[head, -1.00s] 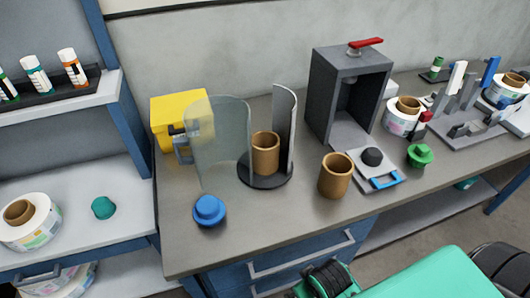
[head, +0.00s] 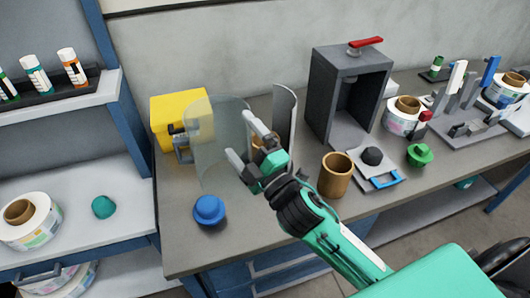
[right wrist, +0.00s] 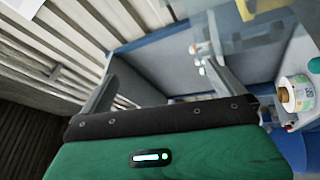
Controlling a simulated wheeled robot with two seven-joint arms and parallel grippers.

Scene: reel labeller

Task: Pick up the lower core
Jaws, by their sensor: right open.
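One brown core (head: 257,142) stands on a dark round base inside a curved clear guard. Another brown core (head: 336,176) stands upright on the bench to the right of it. I cannot tell which core is lower. My right gripper (head: 240,140) is open, its fingers apart in front of the guarded core and hiding most of it. Whether it touches the core or guard is unclear. The right wrist view shows the two spread fingers (right wrist: 157,65) with nothing seen held between them. My left gripper is not in view.
The clear guard (head: 210,150) and a grey upright panel (head: 285,108) flank the guarded core. A blue knob (head: 209,209) sits in front. A yellow box (head: 172,112) stands behind left, a grey press (head: 340,95) behind right. A green knob (head: 420,154) lies further right.

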